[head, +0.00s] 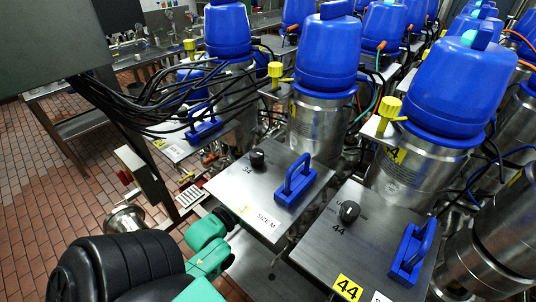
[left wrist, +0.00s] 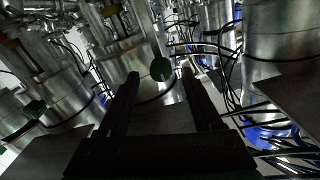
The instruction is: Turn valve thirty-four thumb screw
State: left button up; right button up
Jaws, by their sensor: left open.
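The steel plate marked 34 (head: 238,191) carries a black round knob (head: 257,160) and a blue handle (head: 294,181). A yellow knob (head: 275,70) stands behind the plate, beside a blue-capped steel valve (head: 327,55). I cannot tell which knob is the thumb screw. My left arm comes in from the lower left in the head view, below the plate; its fingers are not discernible there. In the left wrist view my left gripper (left wrist: 160,76) is open, its two dark fingers apart. My right gripper is out of view.
A plate marked 44 (head: 313,237) with its own black knob (head: 349,211) and blue handle (head: 412,250) is at the right. Black cables (head: 140,100) hang at the upper left. Several blue-capped valves crowd the back. Brick-coloured floor tiles (head: 50,190) lie open at the left.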

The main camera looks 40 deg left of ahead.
pick_arm(q)
jog(key=shift+w+a, duration=0.15)
jog(key=shift+w, duration=0.9)
grip_shut()
